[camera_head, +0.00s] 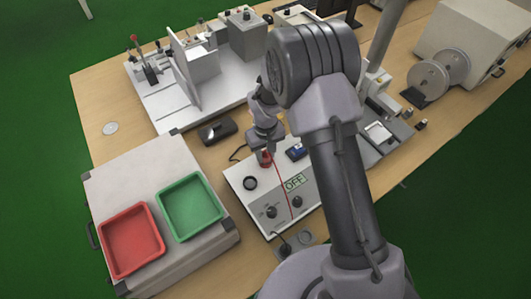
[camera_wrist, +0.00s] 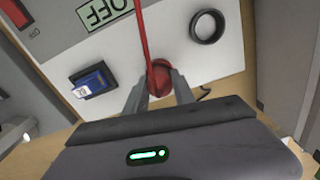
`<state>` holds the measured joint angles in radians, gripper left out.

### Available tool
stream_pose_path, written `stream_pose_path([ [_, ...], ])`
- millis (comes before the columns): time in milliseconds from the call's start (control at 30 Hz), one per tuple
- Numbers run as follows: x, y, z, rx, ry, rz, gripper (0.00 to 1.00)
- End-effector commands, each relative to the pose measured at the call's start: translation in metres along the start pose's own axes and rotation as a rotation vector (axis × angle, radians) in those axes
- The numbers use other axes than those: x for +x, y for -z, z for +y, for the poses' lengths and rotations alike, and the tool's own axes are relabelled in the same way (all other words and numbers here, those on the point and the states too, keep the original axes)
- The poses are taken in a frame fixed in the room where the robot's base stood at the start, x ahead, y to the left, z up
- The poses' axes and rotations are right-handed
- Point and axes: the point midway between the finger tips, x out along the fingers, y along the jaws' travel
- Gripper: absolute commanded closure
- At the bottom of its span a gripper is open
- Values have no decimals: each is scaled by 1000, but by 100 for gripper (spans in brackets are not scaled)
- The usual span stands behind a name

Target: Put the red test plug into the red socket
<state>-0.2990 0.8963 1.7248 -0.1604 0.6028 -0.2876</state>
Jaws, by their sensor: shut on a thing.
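My gripper (camera_head: 265,145) points down over the back part of a white test box and is shut on the red test plug (camera_wrist: 160,72). In the head view the red plug (camera_head: 266,161) shows just under my fingers. A red cable (camera_wrist: 142,35) runs from it across the box top and down the front. A round red shape surrounds the plug's place at the box top, beside the black ring socket (camera_wrist: 207,26). I cannot tell the red socket apart from the plug, nor how deep the plug sits, because my fingers and the plug hide it.
A grey case (camera_head: 100,180) with a red tray (camera_head: 108,222) and a green tray (camera_head: 163,205) stands left. A black device (camera_head: 217,131) lies behind.

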Motion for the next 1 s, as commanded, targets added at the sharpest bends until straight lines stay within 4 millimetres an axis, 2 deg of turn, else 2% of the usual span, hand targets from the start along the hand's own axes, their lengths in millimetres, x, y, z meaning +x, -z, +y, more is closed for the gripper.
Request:
stream_pose_path([
  [133, 4, 0, 0, 0, 0, 0, 100],
  [167, 4, 0, 0, 0, 0, 0, 67],
  [200, 3, 0, 0, 0, 0, 0, 60],
  [567, 0, 0, 0, 0, 0, 0, 60],
  [1000, -49, 0, 0, 0, 0, 1, 60],
])
